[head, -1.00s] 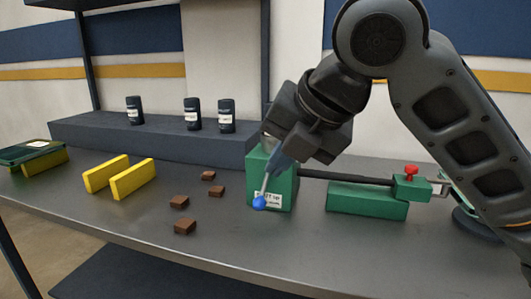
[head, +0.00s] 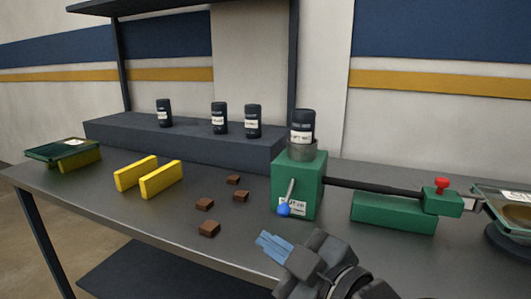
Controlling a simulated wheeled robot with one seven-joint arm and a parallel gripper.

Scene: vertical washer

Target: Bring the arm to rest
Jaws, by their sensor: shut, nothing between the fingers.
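My gripper (head: 272,244) is at the bottom of the head view, in front of the green box and lower in the picture. Its pale blue fingers point up and to the left, are shut, and hold nothing. The green box (head: 290,180) has a short lever with a blue knob (head: 284,209) on its front, apart from my gripper. A dark labelled canister (head: 302,127) stands upright in a grey collar on top of the box. The rest of my arm is mostly out of view.
Several brown blocks (head: 209,229) lie left of my gripper. Two yellow bars (head: 160,179) stand farther left. A dark rod (head: 375,187) runs right from the box to a green block with a red knob (head: 441,184). More canisters (head: 252,121) stand on a raised shelf behind.

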